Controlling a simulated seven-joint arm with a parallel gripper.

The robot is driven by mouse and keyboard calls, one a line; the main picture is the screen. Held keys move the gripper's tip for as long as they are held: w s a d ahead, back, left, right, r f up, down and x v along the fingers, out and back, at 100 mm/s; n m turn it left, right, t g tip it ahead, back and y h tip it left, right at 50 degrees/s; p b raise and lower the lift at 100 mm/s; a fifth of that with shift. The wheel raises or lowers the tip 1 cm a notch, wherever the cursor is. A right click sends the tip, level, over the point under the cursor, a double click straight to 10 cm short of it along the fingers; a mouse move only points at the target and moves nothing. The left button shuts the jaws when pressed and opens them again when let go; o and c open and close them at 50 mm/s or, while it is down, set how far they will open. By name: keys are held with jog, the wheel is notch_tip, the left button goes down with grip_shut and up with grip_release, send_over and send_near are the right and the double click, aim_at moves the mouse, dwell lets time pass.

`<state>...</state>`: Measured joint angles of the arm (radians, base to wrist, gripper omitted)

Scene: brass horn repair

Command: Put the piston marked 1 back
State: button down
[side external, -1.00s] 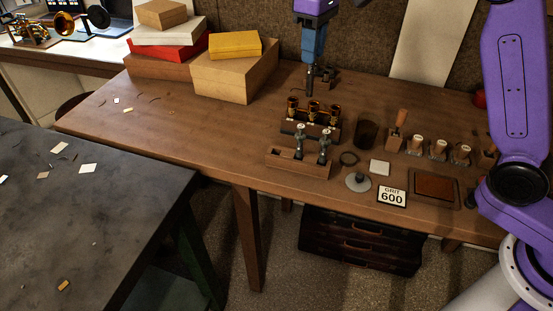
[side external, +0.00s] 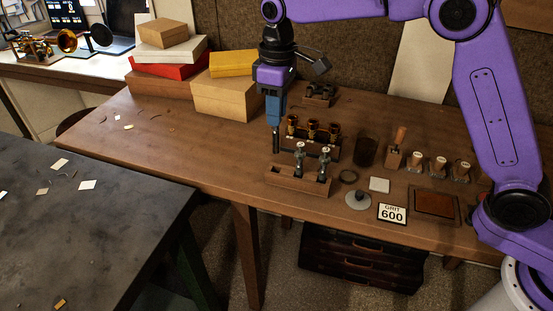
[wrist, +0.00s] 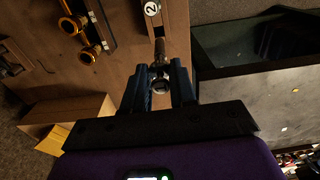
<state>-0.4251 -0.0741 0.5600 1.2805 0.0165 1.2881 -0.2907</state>
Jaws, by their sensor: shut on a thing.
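My gripper (side external: 275,112) points down in the side view, shut on a dark, slender piston (side external: 276,142) that hangs upright. In the wrist view my gripper (wrist: 159,80) holds the piston (wrist: 160,50) by its top; I cannot read a number on it. The piston hangs beside the left end of the valve block with several brass-topped casings (side external: 312,130), above the left part of the wooden piston rack (side external: 300,187). Two other pistons (side external: 299,158) (side external: 324,163) stand in that rack; its left end looks empty. A white disc marked 2 (wrist: 152,9) shows in the wrist view.
Boxes (side external: 222,100) are stacked at the back left. The bench left of the rack is clear.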

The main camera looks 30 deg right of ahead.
aim_at(277, 152)
notch_tip(277, 152, down, 8)
jog(key=shift+f, duration=0.1)
dwell(0.4)
jog(key=shift+f, duration=0.1)
jog(key=c, duration=0.9)
grip_release()
notch_tip(277, 152, up, 12)
jog(key=shift+d+r, duration=0.1)
jog(key=shift+s, duration=0.1)
jog(key=s+d+f+n, duration=0.1)
jog(key=s+d+f, duration=0.1)
jog(key=s+d, duration=0.5)
jog(key=s+d+f+n, duration=0.1)
jog(key=s+d+f, duration=0.2)
jog(key=s+d, duration=0.4)
jog(key=s+d+f+n, duration=0.1)
jog(key=s+d, duration=0.6)
jog(key=s, duration=1.3)
jog(key=shift+s+d+f+n, duration=0.3)
jog(key=shift+s+f, duration=0.05)
jog(key=shift+f, duration=0.45)
